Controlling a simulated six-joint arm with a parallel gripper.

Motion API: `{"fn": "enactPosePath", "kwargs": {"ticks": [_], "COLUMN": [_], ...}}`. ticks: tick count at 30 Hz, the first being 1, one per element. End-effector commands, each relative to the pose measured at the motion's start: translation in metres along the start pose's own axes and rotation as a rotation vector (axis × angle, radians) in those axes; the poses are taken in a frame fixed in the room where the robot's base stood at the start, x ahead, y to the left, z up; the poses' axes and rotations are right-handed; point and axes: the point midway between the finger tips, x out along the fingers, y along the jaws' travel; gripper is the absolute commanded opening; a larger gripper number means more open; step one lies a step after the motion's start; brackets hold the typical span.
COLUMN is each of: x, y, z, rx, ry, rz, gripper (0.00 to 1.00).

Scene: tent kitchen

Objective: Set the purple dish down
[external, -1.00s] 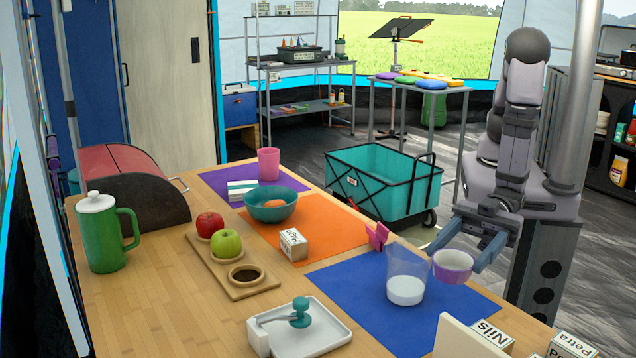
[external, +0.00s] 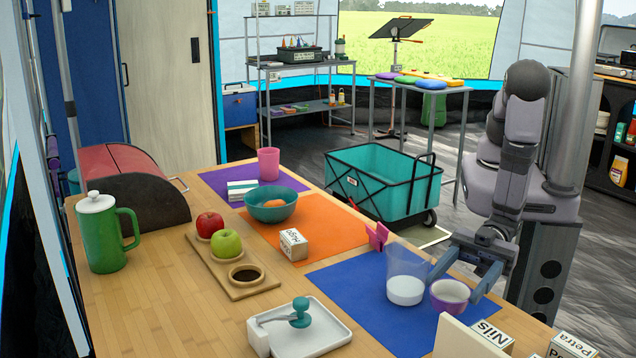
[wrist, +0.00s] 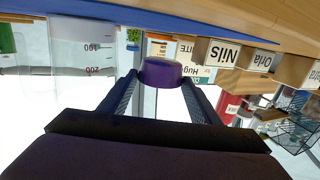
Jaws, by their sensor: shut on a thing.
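The purple dish (external: 449,295) is a small bowl with a pale inside. It is at the right part of the blue mat (external: 350,313), just right of the clear measuring beaker (external: 405,277). My gripper (external: 455,283) is shut on the dish, one finger on each side. In the wrist view the dish (wrist: 160,72) sits between the two fingertips (wrist: 160,80), and the picture is upside down. The dish is low, close to the mat; I cannot tell whether it touches.
Name cards, one reading Nils (external: 491,333), stand right of the mat near a cream board (external: 462,341). A pink clip (external: 377,236) stands at the mat's far edge. A white tray (external: 318,334) with a teal-knobbed tool lies left.

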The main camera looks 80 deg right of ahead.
Motion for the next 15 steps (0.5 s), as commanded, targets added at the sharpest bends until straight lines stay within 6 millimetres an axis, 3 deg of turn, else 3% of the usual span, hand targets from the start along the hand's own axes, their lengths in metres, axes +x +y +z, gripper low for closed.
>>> {"fn": "enactPosePath", "kwargs": {"ticks": [9,15], "x": [0.001,0.002], "y": [0.000,0.000], "z": [0.034,0.041], "rx": [-0.001,-0.001], "ry": [-0.002,0.000], "rz": [0.000,0.000], "gripper": [0.34,0.34]}}
